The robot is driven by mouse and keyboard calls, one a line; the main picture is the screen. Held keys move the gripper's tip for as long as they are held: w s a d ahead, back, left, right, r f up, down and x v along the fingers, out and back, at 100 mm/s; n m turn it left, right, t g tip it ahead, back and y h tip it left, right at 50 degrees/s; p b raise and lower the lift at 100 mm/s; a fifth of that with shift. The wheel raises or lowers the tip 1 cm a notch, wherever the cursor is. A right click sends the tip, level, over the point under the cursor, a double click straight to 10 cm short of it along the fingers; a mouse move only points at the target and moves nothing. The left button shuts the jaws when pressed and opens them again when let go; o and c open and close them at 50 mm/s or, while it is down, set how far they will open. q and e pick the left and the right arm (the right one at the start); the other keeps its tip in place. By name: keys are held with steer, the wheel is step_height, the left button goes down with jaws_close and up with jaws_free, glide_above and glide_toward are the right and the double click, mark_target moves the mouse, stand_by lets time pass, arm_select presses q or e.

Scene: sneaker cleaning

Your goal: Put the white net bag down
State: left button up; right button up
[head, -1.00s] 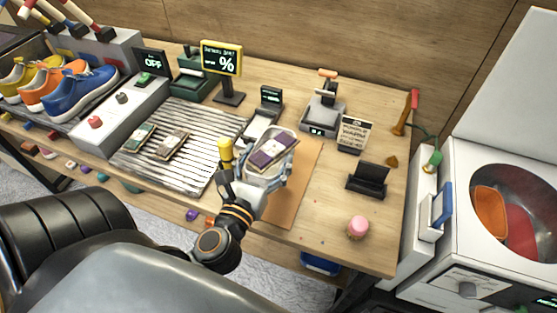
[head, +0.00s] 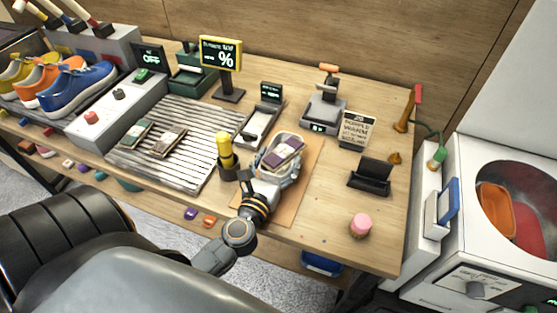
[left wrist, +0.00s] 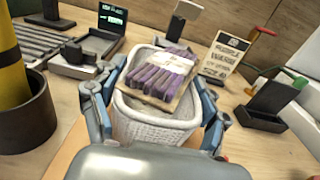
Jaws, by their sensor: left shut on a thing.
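The white net bag (head: 294,174) is a basket-like white mesh holder with a purple-and-white labelled bundle (head: 285,152) lying on top of it. My left gripper (head: 270,172) is around the bag, its fingers on both sides. In the left wrist view the white mesh (left wrist: 150,128) sits between the blue-grey fingers, the bundle (left wrist: 160,78) tilted in its mouth. The bag is over or on a brown board (head: 302,190) on the table; its underside is hidden, so contact cannot be told. My right gripper is not in view.
A yellow-topped item in a dark cup (head: 227,168) stands close left of the bag. A small scale (head: 322,117), a sign (head: 355,130), a black stand (head: 371,175) and a pink jar (head: 360,226) stand around. Bare wood lies right of the board.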

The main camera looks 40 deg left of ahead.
arm_select(q)
steer(key=shift+f, duration=0.15)
steer(key=o, duration=1.2)
steer(key=shift+c, duration=0.2)
